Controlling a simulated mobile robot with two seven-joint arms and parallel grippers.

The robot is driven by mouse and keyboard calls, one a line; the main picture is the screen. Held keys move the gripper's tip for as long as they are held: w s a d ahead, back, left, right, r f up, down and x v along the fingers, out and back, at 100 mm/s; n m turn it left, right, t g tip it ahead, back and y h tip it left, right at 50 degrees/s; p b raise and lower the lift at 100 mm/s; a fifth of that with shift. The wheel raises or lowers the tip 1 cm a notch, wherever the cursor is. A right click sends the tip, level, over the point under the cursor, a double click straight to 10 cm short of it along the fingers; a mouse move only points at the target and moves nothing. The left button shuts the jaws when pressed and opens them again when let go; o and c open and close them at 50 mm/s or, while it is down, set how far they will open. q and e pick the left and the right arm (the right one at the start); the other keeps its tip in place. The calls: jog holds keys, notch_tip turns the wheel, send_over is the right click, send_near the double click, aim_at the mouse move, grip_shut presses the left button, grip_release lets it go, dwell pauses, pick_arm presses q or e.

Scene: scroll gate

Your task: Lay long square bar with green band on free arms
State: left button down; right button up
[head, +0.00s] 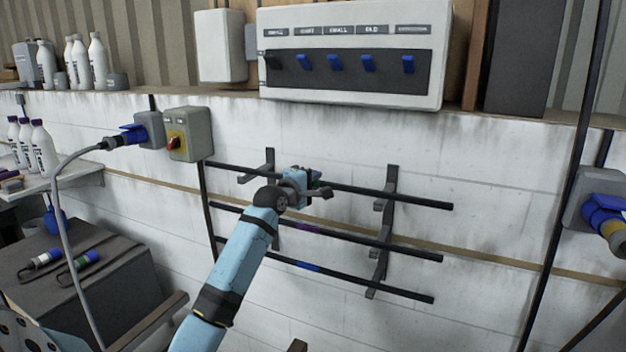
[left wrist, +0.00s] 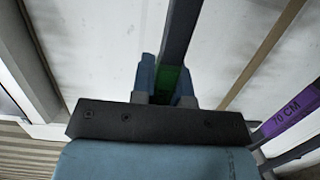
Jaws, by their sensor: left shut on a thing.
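My left gripper (head: 318,180) is shut on the long dark square bar (head: 420,202) at the upper level of the wall rack (head: 383,232). The bar's green band (left wrist: 168,82) shows between my fingers in the left wrist view; my gripper hides it in the head view. The bar runs nearly parallel to the lower bars and crosses both rack uprights near their top arms. I cannot tell whether it touches those arms. A bar with a purple band (head: 304,228) lies on the middle arms, and one with a blue band (head: 308,266) on the lower arms. My right gripper is out of view.
A switch panel (head: 350,95) hangs above the rack. A grey switch box (head: 188,134) and a blue plug with a cable (head: 130,134) are to the left. Another blue socket (head: 603,214) is at the far right. A dark box (head: 130,265) stands lower left.

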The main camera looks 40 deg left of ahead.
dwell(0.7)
pick_arm(q)
jog(key=c, duration=1.1)
grip_release()
jog(key=shift+s, duration=0.1)
jog(key=shift+o, duration=1.3)
jog(key=shift+f, duration=0.25)
jog(key=shift+r, duration=0.15)
jog(key=shift+s+d, duration=0.1)
jog(key=s+d+p, duration=0.4)
jog(key=s, duration=0.8)
